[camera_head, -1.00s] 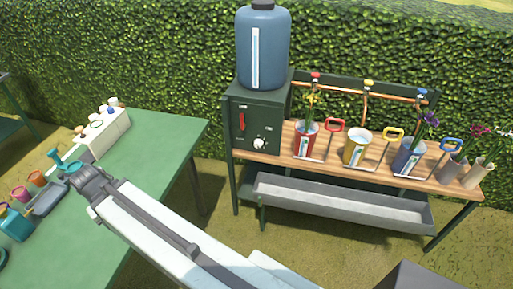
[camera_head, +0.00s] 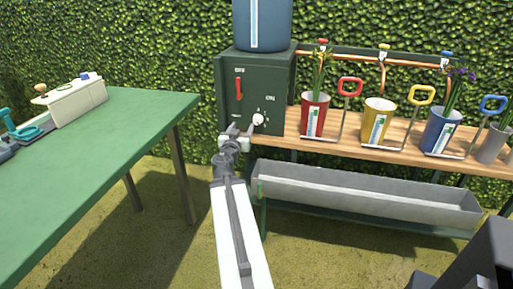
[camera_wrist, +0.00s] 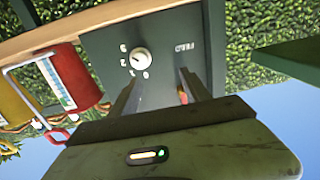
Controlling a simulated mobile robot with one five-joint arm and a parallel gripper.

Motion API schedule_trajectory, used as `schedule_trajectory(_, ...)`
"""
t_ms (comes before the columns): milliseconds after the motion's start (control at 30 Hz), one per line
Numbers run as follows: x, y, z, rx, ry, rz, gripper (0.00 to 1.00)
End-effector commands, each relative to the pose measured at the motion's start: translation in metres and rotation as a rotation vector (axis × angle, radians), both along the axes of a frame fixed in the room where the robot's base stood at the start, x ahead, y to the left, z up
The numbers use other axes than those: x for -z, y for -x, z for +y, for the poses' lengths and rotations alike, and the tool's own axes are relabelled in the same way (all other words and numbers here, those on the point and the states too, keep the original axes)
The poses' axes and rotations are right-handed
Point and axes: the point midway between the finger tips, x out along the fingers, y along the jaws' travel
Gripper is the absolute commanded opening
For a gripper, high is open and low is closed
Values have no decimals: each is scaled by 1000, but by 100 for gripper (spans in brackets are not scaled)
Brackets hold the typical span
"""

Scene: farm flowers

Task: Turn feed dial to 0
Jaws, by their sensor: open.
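The white feed dial (camera_head: 258,119) sits low on the front of the dark green control box (camera_head: 224,90). In the wrist view the picture is turned over, and the dial (camera_wrist: 139,58) shows with number marks around it and a label beside it. My gripper (camera_head: 236,131) is in front of the box, just left of and below the dial in the head view. In the wrist view its two fingers (camera_wrist: 160,88) are apart, with nothing between them, and point toward the panel. The dial lies ahead of the fingertips, apart from them. The exact dial setting is too small to read.
A red lever (camera_head: 239,90) is on the same panel. A blue tank (camera_head: 280,25) stands on the box. Red (camera_head: 314,115), yellow (camera_head: 377,122) and blue (camera_head: 441,130) pots stand to the right above a grey trough (camera_head: 360,192). A green table (camera_head: 120,135) is at left.

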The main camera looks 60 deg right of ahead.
Motion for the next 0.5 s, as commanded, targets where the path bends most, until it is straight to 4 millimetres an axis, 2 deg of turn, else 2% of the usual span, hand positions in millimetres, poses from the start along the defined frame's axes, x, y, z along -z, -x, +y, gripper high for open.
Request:
schedule_trajectory(33, 19, 14, -10, 22, 2, 3, 55)
schedule_trajectory(167, 23, 29, -21, 48, 3, 4, 55)
schedule_trajectory(367, 20, 29, -26, 50, 3, 4, 55)
schedule_trajectory(500, 20, 23, -42, 52, 2, 4, 55)
